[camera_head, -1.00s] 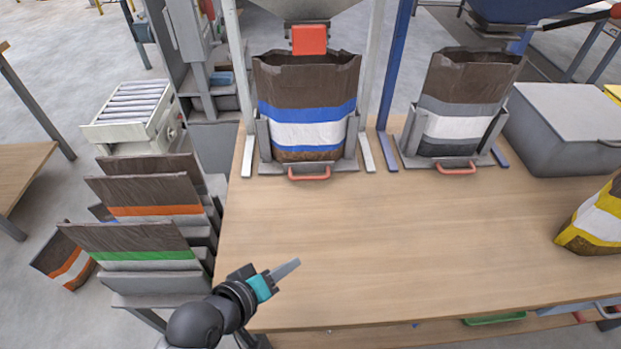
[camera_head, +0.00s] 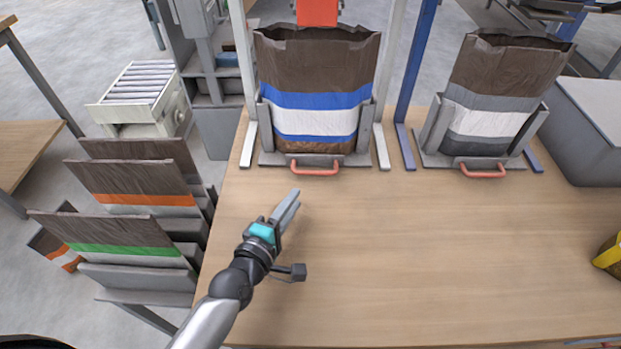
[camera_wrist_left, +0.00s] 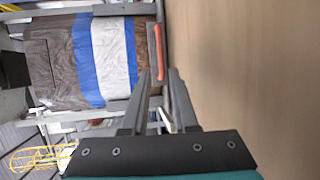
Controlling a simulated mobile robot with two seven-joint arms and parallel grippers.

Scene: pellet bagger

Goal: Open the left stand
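The left stand (camera_head: 268,158) is a grey metal frame at the back of the wooden table. It holds an upright brown bag (camera_head: 315,72) with blue and white bands. A red handle (camera_head: 315,166) sits low at the stand's front and also shows in the left wrist view (camera_wrist_left: 158,52). My left gripper (camera_head: 295,196) is above the table, in front of and apart from the handle. In the left wrist view its two fingers (camera_wrist_left: 157,82) stand apart with nothing between them. My right gripper is not in view.
A second stand (camera_head: 430,158) with a grey-banded bag (camera_head: 505,85) and red handle stands to the right. A rack of bags (camera_head: 130,185) is at the left. A grey box (camera_head: 595,125) and a yellow bag (camera_head: 610,255) are at the right. The table's middle is clear.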

